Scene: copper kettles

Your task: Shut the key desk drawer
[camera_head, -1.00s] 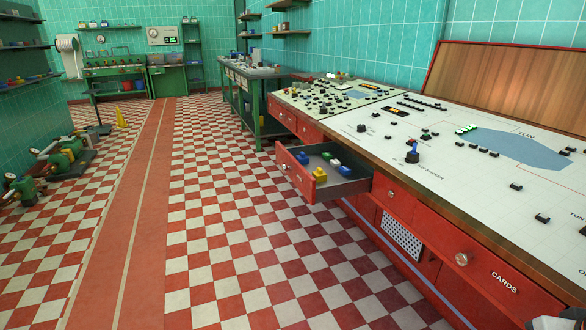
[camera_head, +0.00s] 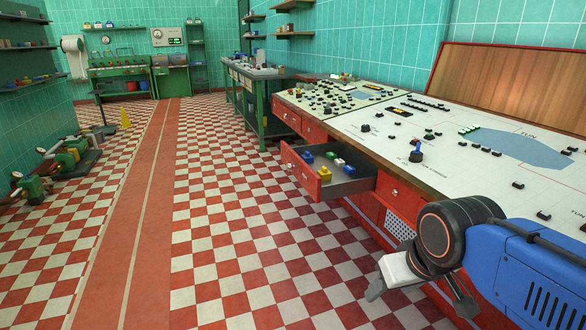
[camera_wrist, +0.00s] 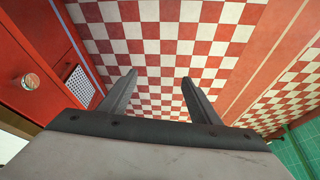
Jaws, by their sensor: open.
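The key desk drawer (camera_head: 303,173) is a red-fronted drawer with a grey inside, pulled out from the desk's front in the head view. Yellow, blue, green and white pieces lie in it. My gripper (camera_head: 376,288) is in front of the desk, nearer to the camera than the drawer and apart from it. In the wrist view my gripper (camera_wrist: 159,78) has its two fingers spread with nothing between them, over the checkered floor. The drawer cannot be made out in the wrist view.
The control desk (camera_head: 480,170) runs along the right with a wooden edge and small knobs on top. A perforated panel (camera_wrist: 79,87) and a round knob (camera_wrist: 30,81) are on its red front. The checkered floor (camera_head: 215,240) left of the drawer is clear.

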